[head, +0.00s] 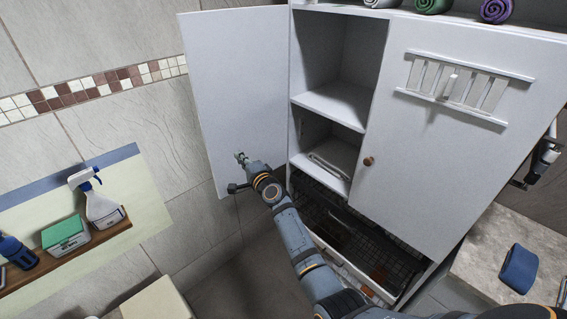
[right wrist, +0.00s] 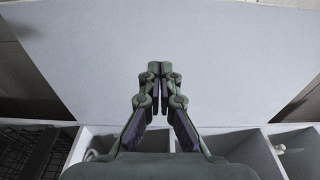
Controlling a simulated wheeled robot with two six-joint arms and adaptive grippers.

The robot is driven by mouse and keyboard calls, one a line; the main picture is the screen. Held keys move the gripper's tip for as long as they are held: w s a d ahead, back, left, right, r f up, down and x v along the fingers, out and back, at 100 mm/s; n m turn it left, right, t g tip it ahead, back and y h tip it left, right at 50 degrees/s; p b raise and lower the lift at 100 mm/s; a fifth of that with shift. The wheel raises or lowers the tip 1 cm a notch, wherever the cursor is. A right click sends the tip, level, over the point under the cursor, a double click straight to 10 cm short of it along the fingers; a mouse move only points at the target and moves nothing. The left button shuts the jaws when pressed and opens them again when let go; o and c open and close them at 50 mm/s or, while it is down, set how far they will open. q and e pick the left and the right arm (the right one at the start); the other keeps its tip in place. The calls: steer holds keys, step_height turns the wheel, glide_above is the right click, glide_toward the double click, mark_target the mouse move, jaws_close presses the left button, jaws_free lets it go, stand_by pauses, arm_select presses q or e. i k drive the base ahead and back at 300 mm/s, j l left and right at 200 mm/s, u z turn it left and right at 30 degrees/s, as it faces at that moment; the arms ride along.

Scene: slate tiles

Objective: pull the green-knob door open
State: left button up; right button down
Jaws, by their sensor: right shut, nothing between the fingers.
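The white cabinet's left door (head: 236,85) stands wide open, swung out to the left, with its inner face toward me. No green knob shows in either view; the outer face of this door is hidden. My right gripper (head: 241,157) is shut and empty in front of the door's inner face, low down; I cannot tell whether it touches. In the right wrist view the shut fingertips (right wrist: 160,69) point at the pale door panel (right wrist: 230,60). My left gripper is not in view.
The cabinet's right door (head: 430,170) is closed and has a brown knob (head: 368,161). Open shelves (head: 335,103) show, with a wire basket drawer (head: 385,262) below. A wall ledge (head: 70,258) at left holds a spray bottle (head: 101,207). A blue object (head: 519,268) lies on the right counter.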

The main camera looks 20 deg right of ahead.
mark_target(236, 58)
steer(key=k, duration=0.35)
steer(key=i+j+u, duration=0.3)
steer(key=i+j, duration=0.25)
steer(key=i+j+u, duration=0.3)
steer(key=i+j, duration=0.25)
